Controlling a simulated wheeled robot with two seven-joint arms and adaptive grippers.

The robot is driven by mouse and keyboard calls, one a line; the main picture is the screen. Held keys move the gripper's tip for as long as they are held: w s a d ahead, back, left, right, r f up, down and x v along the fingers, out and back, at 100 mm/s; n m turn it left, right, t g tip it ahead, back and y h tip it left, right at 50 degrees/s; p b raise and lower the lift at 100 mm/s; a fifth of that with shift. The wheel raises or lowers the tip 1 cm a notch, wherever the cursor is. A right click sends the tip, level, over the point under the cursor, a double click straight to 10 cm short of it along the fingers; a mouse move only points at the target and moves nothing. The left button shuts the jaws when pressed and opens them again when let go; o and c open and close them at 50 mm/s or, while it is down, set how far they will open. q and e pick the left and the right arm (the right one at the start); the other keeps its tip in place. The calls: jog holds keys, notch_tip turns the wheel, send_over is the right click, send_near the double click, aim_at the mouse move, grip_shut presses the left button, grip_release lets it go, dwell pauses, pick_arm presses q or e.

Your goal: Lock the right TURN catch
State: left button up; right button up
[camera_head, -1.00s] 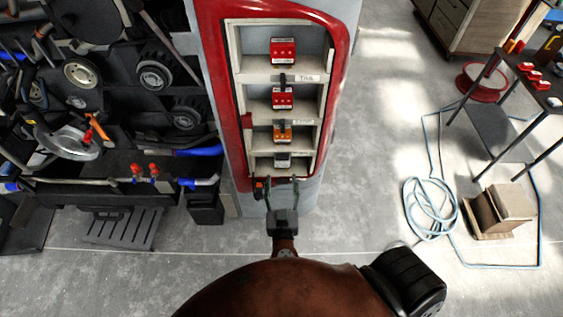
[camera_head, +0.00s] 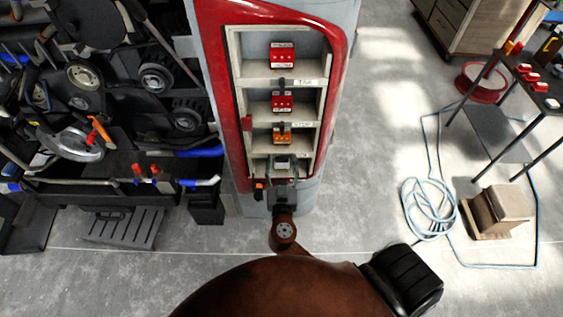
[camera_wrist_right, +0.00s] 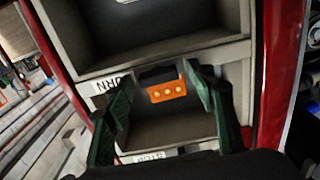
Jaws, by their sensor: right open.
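The orange lamp unit (camera_head: 282,133) sits in the third compartment from the top of the red-framed cabinet (camera_head: 219,90). In the right wrist view the orange unit (camera_wrist_right: 166,92) has a dark block along its upper edge, near the TURN label (camera_wrist_right: 107,85). I cannot make out a separate catch. My right gripper (camera_head: 282,167) is in front of the lowest compartment in the head view. In the wrist view its spread fingers (camera_wrist_right: 158,80) appear on either side of the orange unit. It is open and empty; contact is unclear. My left gripper is out of view.
Red lamp units (camera_head: 283,54) fill the upper compartments. A pale unit (camera_head: 282,162) is in the lowest one, partly behind my fingers. Compartment walls and shelves crowd the gripper. A tool rack (camera_head: 110,175) stands left; a blue hose (camera_head: 430,208) lies right on open floor.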

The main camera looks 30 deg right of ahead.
jog(key=c, duration=1.2)
jog(key=shift+o, duration=0.2)
jog(key=shift+n, duration=0.3)
jog(key=shift+n+b, duration=0.4)
jog(key=shift+n, duration=0.8)
jog(key=n, duration=0.3)
jog(key=shift+a+n, duration=0.15)
jog(key=shift+n, duration=0.15)
jog(key=n+p, duration=0.1)
jog(key=n, duration=0.4)
jog(key=shift+w+n, duration=0.1)
jog(key=shift+n, duration=0.2)
jog(key=n, duration=0.2)
jog(key=n+p, duration=0.1)
jog(key=n, duration=0.1)
jog(key=n+p, duration=0.1)
jog(key=shift+a+f+n, duration=0.1)
jog(key=shift+f+n, duration=0.15)
jog(key=shift+n, duration=0.15)
